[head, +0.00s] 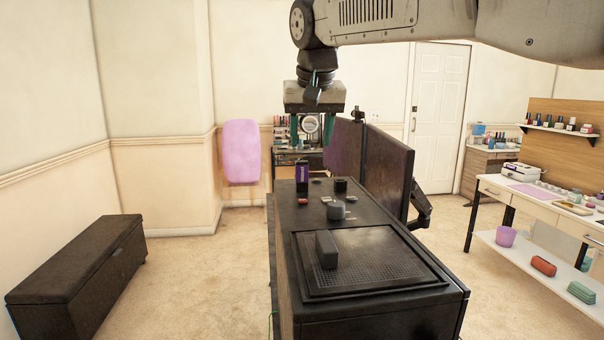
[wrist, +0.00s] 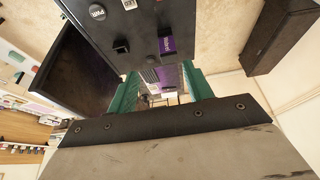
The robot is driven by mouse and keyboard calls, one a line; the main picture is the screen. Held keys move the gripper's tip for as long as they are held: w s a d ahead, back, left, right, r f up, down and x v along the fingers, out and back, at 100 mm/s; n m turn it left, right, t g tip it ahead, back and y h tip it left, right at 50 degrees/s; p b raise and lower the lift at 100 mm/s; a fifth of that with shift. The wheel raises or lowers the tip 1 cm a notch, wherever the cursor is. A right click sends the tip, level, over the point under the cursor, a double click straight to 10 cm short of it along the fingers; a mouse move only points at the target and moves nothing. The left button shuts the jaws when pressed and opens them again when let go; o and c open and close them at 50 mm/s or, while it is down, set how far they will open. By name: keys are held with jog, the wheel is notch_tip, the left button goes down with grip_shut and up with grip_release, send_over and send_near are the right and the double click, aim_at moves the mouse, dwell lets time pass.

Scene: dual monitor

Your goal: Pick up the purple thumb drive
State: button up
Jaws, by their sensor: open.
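The purple thumb drive (head: 302,173) stands upright on the dark cabinet top (head: 282,215), toward its far end. It is black above and purple below, with pale lettering. It also shows in the wrist view (wrist: 167,44), beyond the fingertips. My gripper (head: 326,130) is open and empty above the far part of the cabinet, apart from the drive and higher in the head view. Its green fingers show at both sides of the wrist view (wrist: 160,85), with nothing between them.
Small buttons, a round knob (head: 337,210) and a dark block (head: 326,250) stand on the cabinet top. Dark monitor panels (head: 388,175) rise along its right side. A black bench (head: 80,275) is at left, and a white workbench (head: 545,215) at right.

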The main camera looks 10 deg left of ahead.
aim_at(302, 161)
jog(key=x, duration=0.4)
jog(key=a+x, duration=0.1)
jog(key=x, duration=0.3)
jog(key=shift+w+a+r, duration=0.2)
jog(key=shift+a, duration=0.05)
jog(key=c, duration=1.1)
